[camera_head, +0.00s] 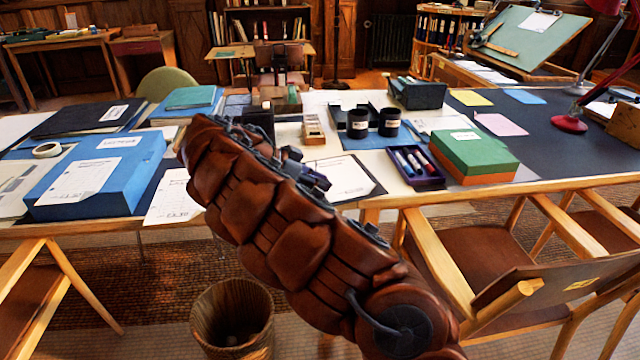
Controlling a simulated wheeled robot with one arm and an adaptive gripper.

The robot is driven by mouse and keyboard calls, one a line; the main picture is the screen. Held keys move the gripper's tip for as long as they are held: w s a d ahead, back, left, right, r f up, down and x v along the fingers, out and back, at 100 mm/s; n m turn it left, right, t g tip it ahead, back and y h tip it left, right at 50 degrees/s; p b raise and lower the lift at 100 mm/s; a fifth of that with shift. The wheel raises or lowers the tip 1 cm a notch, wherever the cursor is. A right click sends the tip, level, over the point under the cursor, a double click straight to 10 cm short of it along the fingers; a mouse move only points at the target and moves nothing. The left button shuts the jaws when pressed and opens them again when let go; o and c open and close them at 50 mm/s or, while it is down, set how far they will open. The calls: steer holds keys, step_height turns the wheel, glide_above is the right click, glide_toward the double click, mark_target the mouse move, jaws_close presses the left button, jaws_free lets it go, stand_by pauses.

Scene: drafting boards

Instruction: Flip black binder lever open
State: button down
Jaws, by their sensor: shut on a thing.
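A black-edged board or binder with a white sheet on it (345,178) lies at the near edge of the drafting table, right of my arm. My gripper (308,176), small and dark, shows just past my brown arm at this binder's left side. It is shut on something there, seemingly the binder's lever. The fingertips and the lever are too small and too covered by my arm to make out clearly. Another black binder with a white label (85,117) lies flat at the far left of the table.
A blue box file (105,172) stands left of my arm. Right of the sheet are a pen tray (416,168), two dark jars (359,122) and a green-orange box (473,152). A wooden chair (545,265) and a waste basket (233,310) stand in front of the table.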

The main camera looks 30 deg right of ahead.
steer(key=c, duration=1)
jaws_free()
steer(key=shift+o, duration=0.2)
steer(key=shift+a, duration=0.1)
steer(key=v, duration=0.8)
steer(key=shift+w+a, duration=0.1)
steer(key=shift+a, duration=0.05)
steer(key=shift+r+v, duration=0.2)
steer(key=shift+v, duration=0.95)
steer(key=shift+a+r, duration=0.25)
steer(key=shift+a, duration=0.05)
steer(key=shift+a, duration=0.1)
